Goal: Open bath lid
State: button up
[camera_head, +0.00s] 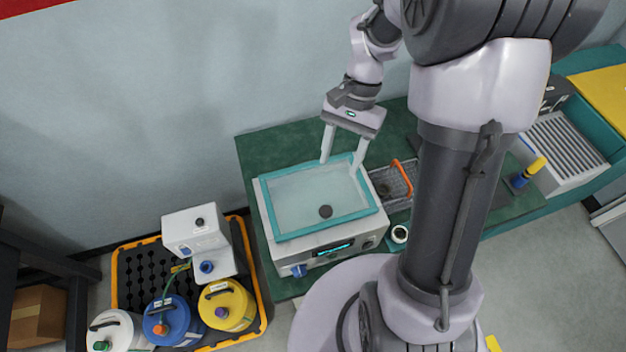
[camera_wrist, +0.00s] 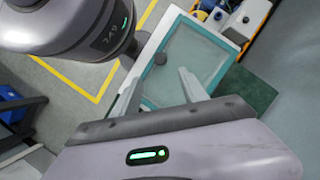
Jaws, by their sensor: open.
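The bath (camera_head: 350,248) is a white box with a lit display on its front, standing on the green bench. Its lid (camera_head: 290,191) has a teal frame and a clear pane, lies flat and looks closed. My gripper (camera_head: 341,164) is open and empty, over the lid's back right part, away from the knob. In the wrist view its fingers (camera_wrist: 160,72) are spread apart. Whether the fingertips touch the lid I cannot tell.
A wire basket with an orange handle (camera_head: 404,171) stands right of the bath. A blue and yellow item (camera_head: 528,172) and a ribbed white tray (camera_head: 566,143) are further right. Several containers, including a yellow one (camera_head: 237,297), stand on a black and yellow pallet at left.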

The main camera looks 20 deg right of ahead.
aim_at(326, 210)
jog(key=b+x, duration=0.3)
jog(key=x, duration=1.1)
jog(key=shift+f, duration=0.15)
jog(key=shift+c, duration=0.4)
grip_shut()
